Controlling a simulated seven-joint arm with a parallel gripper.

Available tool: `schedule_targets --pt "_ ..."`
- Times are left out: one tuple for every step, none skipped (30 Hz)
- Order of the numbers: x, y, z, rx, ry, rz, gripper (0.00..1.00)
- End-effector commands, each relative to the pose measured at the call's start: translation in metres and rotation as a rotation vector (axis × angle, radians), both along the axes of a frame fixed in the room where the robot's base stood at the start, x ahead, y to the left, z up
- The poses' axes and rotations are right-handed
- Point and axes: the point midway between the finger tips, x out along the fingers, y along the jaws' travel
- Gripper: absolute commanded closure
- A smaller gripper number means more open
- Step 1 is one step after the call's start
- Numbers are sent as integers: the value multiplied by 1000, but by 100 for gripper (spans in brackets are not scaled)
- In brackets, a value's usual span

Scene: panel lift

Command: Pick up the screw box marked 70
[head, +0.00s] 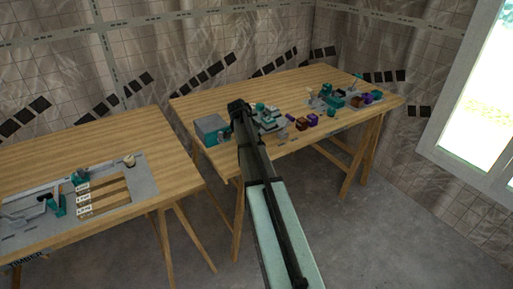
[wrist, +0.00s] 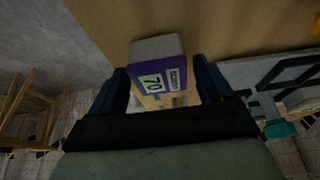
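The screw box marked 70 (wrist: 150,80) shows in the wrist view, with a purple label face and a pale grey top. It lies ahead of my gripper (wrist: 159,75), between the lines of its two dark fingers. The fingers are apart, with a narrow gap on each side of the box, so my gripper is open. I cannot tell how far the fingertips are from the box in depth. In the head view my gripper (head: 238,106) is over the left part of the right-hand table, and I cannot make out the box marked 70 there.
The right-hand table (head: 285,90) carries a grey-teal case (head: 211,130) left of my gripper, and red and purple boxes (head: 306,122) to its right. More small items stand farther right. The left-hand table (head: 100,140) holds a grey mat with tools. A floor gap separates the tables.

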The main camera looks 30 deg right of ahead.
Motion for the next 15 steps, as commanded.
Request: schedule_targets --pt "0 0 0 0 0 0 25" --pt "0 0 0 0 0 0 28" --pt "0 0 0 0 0 0 32" --pt "0 0 0 0 0 0 35" --pt "0 0 0 0 0 0 37" --pt "0 0 0 0 0 0 41" --pt "0 0 0 0 0 0 44" --pt "0 0 0 0 0 0 47" --pt "0 0 0 0 0 0 51" --pt "0 0 0 0 0 0 54" --pt "0 0 0 0 0 0 57" --pt "0 0 0 0 0 0 60" --pt "0 0 0 0 0 0 63" --pt "0 0 0 0 0 0 66" --pt "0 0 0 0 0 0 70"
